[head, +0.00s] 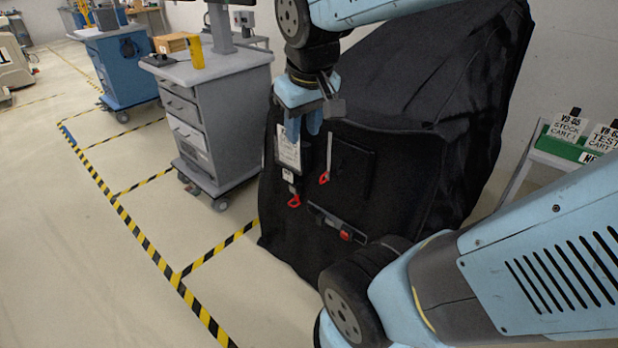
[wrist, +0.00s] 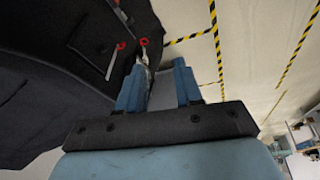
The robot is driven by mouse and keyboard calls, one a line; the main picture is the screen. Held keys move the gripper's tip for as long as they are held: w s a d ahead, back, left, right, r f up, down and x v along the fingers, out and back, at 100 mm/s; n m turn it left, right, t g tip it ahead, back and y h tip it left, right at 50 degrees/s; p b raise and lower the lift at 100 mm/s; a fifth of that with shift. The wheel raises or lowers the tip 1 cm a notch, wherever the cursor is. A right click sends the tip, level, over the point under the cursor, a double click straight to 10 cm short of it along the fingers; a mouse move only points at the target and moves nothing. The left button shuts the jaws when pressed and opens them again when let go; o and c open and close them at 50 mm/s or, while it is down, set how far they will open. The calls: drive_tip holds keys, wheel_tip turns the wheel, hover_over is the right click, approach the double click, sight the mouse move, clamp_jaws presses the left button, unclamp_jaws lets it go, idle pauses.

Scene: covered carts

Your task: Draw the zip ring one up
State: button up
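A black cover (head: 440,110) drapes over a cart. On its front, one red ring (head: 294,201) hangs below a white label (head: 288,152) at the left. Another red ring (head: 324,178) sits at the lower end of a short pale zip strip (head: 329,152). No number on either ring is readable. My gripper (head: 304,132) is above these, near the label's top, fingers pointing down. In the wrist view, its two blue fingers (wrist: 160,85) stand apart with no ring between them. Two red rings (wrist: 121,46) (wrist: 144,42) show beyond the fingertips there.
A red tab (head: 346,236) sits on a slanted strip lower on the cover. A grey drawer cart (head: 232,105) stands close at the left, a blue cart (head: 125,70) beyond it. A signed stand (head: 570,150) is at the right. Open floor with striped tape lies left.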

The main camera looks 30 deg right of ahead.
drive_tip(key=w+d+f+n+g+h, duration=0.2)
drive_tip(key=w+f+n+g+h, duration=0.15)
drive_tip(key=w+f, duration=0.5)
drive_tip(key=n+t+h, duration=0.3)
drive_tip(key=n+h, duration=1.1)
drive_tip(key=n, duration=0.1)
approach(321, 180)
drive_tip(key=w+d, duration=0.2)
drive_tip(key=d, duration=0.6)
drive_tip(key=shift+d+r, duration=0.15)
drive_tip(key=shift+d, duration=0.15)
drive_tip(key=shift+c, duration=0.3)
clamp_jaws()
drive_tip(key=shift+s, duration=0.1)
